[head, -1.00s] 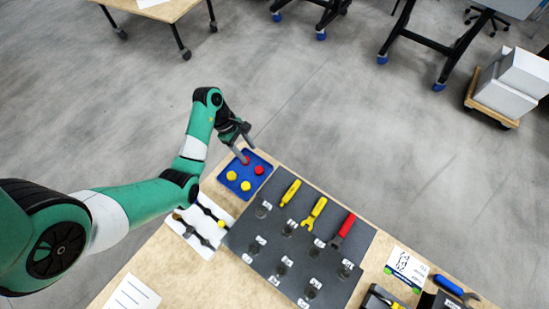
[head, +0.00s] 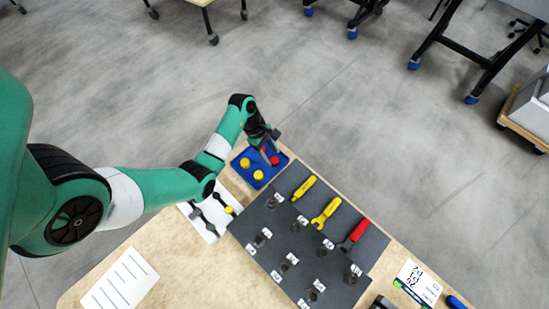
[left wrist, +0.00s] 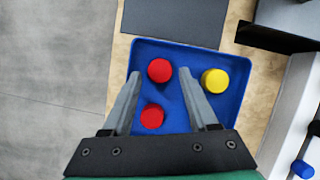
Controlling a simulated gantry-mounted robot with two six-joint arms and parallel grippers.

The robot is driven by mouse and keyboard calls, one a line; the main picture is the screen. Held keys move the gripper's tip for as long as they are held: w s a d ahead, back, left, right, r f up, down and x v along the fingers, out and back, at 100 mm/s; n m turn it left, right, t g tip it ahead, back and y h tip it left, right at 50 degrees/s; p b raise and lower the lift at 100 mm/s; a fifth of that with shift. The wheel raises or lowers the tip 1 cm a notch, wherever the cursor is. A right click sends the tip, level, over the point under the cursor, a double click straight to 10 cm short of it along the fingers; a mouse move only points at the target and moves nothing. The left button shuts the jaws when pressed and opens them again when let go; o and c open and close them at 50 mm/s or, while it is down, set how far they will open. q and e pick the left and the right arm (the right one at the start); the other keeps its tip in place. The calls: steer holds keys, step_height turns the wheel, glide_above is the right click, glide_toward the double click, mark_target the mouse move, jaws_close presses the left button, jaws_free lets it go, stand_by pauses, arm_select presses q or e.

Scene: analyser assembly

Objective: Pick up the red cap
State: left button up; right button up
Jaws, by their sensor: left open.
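Two red caps lie in a blue tray (left wrist: 185,48). In the left wrist view one red cap (left wrist: 159,70) is between the fingertips of my left gripper (left wrist: 160,78), seen from above. The second red cap (left wrist: 152,116) is nearer the gripper's base, close to the left finger. My left gripper is open and empty; I cannot tell whether a finger touches a cap. In the head view the left gripper (head: 268,156) is over the tray's far side and partly covers the red caps. One red cap (head: 275,160) shows beside its fingers. My right gripper is not in view.
Yellow caps (head: 258,175) share the tray; one yellow cap (left wrist: 215,80) sits just right of the right finger. A white sheet (head: 203,222) with dark parts and a dark mat (head: 262,222) with tools and small clear pieces lie beside the tray.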

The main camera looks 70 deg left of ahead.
arm_select(q)
steer(key=shift+x, duration=1)
jaws_close()
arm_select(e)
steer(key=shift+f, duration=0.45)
arm_select(q)
steer(key=shift+r, duration=0.15)
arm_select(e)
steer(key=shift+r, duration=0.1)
arm_select(q)
steer(key=shift+r, duration=0.25)
step_height(320, 180, up, 3)
steer(key=shift+f+p, duration=0.2)
steer(key=shift+p, duration=0.65)
steer(key=s+d+r+p, duration=0.7)
steer(key=s+d+r, duration=0.2)
steer(key=d, duration=0.1)
steer(key=shift+d+r+p, duration=0.3)
steer(key=shift+d, duration=0.05)
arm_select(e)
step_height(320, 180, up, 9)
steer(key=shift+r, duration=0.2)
